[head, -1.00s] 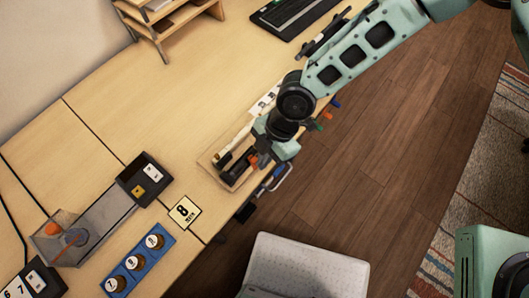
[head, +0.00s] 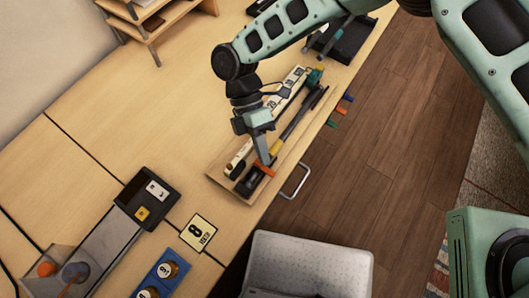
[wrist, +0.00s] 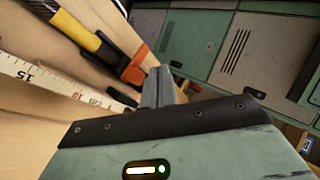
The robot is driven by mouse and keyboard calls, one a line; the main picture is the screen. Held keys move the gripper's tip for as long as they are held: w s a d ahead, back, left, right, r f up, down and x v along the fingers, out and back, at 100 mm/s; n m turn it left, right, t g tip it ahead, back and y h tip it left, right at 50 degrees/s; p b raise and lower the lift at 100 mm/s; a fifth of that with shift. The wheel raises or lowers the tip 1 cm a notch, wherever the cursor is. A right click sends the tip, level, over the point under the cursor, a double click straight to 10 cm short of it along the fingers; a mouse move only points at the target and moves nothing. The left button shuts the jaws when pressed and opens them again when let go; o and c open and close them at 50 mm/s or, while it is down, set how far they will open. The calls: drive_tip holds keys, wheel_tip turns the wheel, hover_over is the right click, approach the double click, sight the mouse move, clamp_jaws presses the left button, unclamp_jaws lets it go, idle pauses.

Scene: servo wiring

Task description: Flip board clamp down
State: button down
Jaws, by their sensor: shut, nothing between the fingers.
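A wooden board (head: 219,173) lies along the table's front edge. On it is a long black and yellow bar (head: 297,116), which also shows in the wrist view (wrist: 78,28). An orange piece (head: 264,169) on a black body (head: 249,182) sits at the bar's near end; it looks like the clamp, and it also shows in the wrist view (wrist: 135,66). My gripper (head: 263,158) is shut and empty, pointing down right by the orange piece. In the wrist view its fingertips (wrist: 160,76) are beside the orange piece; I cannot tell if they touch it.
A white ruler strip (head: 240,153) lies along the board's back side. A card marked 8 (head: 198,232), a dark box (head: 148,198) and a blue tray (head: 160,275) are at lower left. A wooden shelf (head: 150,28) stands behind. The table's middle is clear.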

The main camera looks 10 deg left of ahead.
drive_tip(key=shift+s+d+r, duration=0.1)
drive_tip(key=shift+s+r, duration=0.05)
drive_tip(key=shift+r, duration=0.15)
drive_tip(key=shift+r+p, duration=0.4)
drive_tip(key=shift+r, duration=0.4)
drive_tip(key=shift+r, duration=0.2)
drive_tip(key=a+f+b+v, duration=0.1)
drive_tip(key=v, duration=1)
drive_tip(key=shift+w+a+r+b, duration=0.2)
drive_tip(key=shift+a+r+b, duration=0.1)
drive_tip(key=shift+a+b, duration=0.15)
